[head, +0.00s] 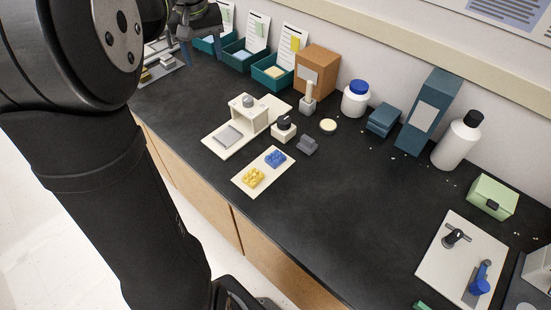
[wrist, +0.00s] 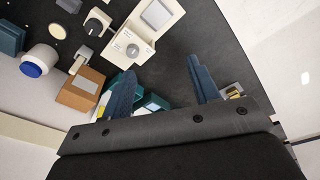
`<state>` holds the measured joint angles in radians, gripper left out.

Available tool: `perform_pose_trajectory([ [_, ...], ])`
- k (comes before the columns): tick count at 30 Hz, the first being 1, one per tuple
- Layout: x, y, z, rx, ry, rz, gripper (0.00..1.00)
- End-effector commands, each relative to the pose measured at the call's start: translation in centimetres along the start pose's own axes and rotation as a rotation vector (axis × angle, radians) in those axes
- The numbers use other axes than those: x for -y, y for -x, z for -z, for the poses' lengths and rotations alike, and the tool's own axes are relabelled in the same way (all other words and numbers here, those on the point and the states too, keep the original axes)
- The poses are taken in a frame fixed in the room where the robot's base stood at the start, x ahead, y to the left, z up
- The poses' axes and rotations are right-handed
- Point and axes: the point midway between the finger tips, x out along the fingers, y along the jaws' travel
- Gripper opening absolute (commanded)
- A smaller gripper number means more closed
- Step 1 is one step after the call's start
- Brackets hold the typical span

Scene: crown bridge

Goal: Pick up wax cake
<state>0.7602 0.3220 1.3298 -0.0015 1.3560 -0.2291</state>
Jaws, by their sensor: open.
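A small round cream disc (head: 328,126), which looks like the wax cake, lies flat on the dark counter in front of the white jar. It also shows near the top left of the wrist view (wrist: 57,32). My gripper (wrist: 160,82) is open and empty, its two blue-grey fingers spread apart in the wrist view. In the head view my gripper (head: 202,50) is at the top left near the teal bins, partly hidden by my arm. It is well away from the disc.
A white jar with a blue lid (head: 355,99), a cardboard box (head: 316,69), a cream dial block (head: 283,130) and a grey block (head: 307,145) surround the disc. Teal bins (head: 270,76) line the wall. The counter's front middle (head: 350,215) is clear.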

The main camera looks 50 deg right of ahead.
Motion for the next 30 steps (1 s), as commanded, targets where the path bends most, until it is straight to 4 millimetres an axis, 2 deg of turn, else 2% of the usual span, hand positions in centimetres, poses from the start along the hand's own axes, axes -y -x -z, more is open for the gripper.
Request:
perform_pose_trajectory([
  [6,0.0,0.0,0.0,0.000,0.000,0.000,0.55],
  [9,0.0,0.0,0.0,0.000,0.000,0.000,0.69],
  [20,-0.3,-0.6,-0.4,0.001,0.050,-0.011,0.69],
  [23,-1.1,-1.8,-1.2,0.004,0.172,-0.039,0.69],
  [30,-3.9,-6.1,-4.6,0.043,0.671,-0.136,0.69],
])
